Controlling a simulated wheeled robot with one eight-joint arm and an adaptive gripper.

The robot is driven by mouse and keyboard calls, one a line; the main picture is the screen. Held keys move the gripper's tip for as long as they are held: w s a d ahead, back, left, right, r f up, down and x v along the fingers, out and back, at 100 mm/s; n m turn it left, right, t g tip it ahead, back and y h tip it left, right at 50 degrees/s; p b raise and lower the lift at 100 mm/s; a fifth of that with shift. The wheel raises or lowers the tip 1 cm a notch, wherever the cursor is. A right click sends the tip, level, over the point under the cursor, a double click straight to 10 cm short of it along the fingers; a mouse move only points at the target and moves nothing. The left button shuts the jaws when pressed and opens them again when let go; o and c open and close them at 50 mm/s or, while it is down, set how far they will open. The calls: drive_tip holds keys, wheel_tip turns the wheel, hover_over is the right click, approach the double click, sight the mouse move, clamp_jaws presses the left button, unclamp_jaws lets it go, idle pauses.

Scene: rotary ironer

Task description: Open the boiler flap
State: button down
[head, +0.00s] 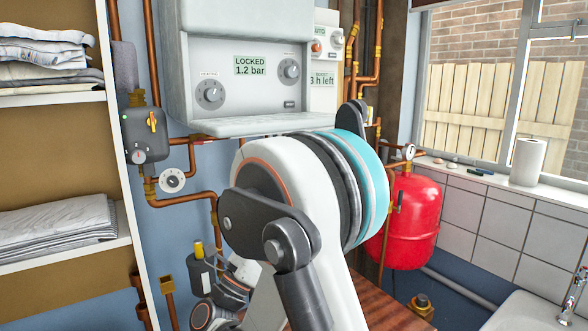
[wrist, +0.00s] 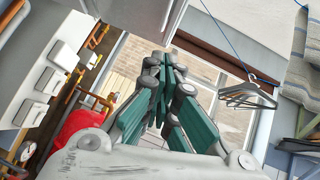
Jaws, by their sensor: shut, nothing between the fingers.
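The boiler (head: 245,22) is a pale grey wall unit at the top of the head view. Its control face (head: 225,100) shows, with a display (head: 250,66) reading LOCKED 1.2 bar and two round knobs (head: 210,94). A thin pale panel (head: 262,124) juts out below this face; it looks like the flap, lowered, though it is seen nearly edge-on. My gripper (wrist: 165,58) is shut and empty in the wrist view, with its teal finger pads together. My arm hides the gripper in the head view, so its distance to the flap cannot be told.
Copper pipes, a small gauge (head: 172,180) and a dark valve box (head: 147,135) sit left of my arm. A red vessel (head: 412,222) hangs at right. Shelves with folded linen (head: 50,238) stand at far left. In the wrist view, a hanger (wrist: 248,94) hangs on the right.

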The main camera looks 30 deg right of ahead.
sight(277, 130)
drive_tip(key=a+r+b+x, duration=0.1)
drive_tip(key=a+r+x, duration=0.1)
drive_tip(key=x, duration=0.9)
drive_tip(key=shift+w+b, duration=0.2)
drive_tip(key=shift+b, duration=0.15)
drive_tip(key=shift+d+r, duration=0.1)
wheel_tip(277, 130, up, 6)
drive_tip(key=s+n+t+y+p, duration=0.1)
drive_tip(key=n+t+y+p, duration=0.1)
drive_tip(key=n+t+p, duration=0.2)
drive_tip(key=shift+s+r+n+p, duration=0.15)
drive_tip(key=shift+s+n+p, duration=0.15)
drive_tip(key=shift+n+p, duration=0.6)
drive_tip(key=shift+m, duration=0.3)
